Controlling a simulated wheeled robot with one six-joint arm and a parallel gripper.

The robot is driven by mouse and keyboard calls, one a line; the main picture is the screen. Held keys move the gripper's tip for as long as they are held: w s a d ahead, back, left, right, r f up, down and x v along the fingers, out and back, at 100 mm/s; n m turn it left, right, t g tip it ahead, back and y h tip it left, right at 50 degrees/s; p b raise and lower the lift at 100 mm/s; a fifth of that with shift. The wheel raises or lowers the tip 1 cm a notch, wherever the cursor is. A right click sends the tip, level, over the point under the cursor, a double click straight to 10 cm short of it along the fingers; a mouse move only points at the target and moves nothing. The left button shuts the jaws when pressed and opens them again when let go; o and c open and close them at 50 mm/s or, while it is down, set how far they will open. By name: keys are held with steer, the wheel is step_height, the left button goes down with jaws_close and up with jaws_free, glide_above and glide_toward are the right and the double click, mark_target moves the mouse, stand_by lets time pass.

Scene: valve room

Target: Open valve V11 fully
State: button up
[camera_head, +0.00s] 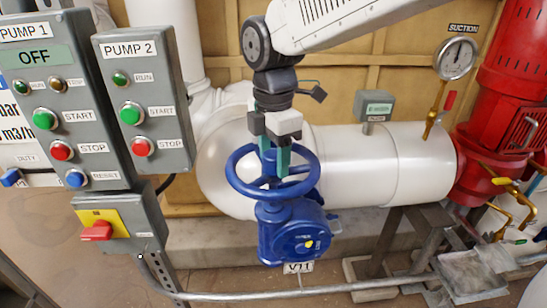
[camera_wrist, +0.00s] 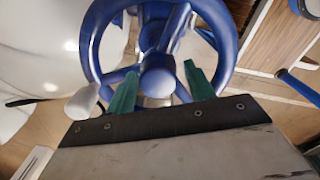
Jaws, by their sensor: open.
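Valve V11 has a blue handwheel (camera_head: 233,180) with spokes and a central hub, on a blue gearbox body (camera_head: 285,228). A tag reading V11 (camera_head: 298,267) hangs below it. My gripper (camera_head: 274,165) reaches down from above, its green fingers apart over the wheel. In the wrist view my gripper (camera_wrist: 158,90) has one green finger on each side of the wheel's hub (camera_wrist: 158,82), inside the rim (camera_wrist: 95,40). I cannot tell whether the fingers touch the spokes or hub. A yellow dot (camera_head: 309,244) shows on the gearbox face.
A PUMP 1 box (camera_head: 45,100) and a PUMP 2 box (camera_head: 143,100) stand at left, with a yellow and red switch (camera_head: 97,230) below. A white pipe (camera_head: 400,160) runs behind the valve to a red pump (camera_head: 510,100). A suction gauge (camera_head: 456,57) stands at right. A grey conduit (camera_head: 330,291) crosses below.

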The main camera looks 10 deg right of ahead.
steer(key=shift+w+r, duration=0.1)
steer(key=shift+r, duration=2.65)
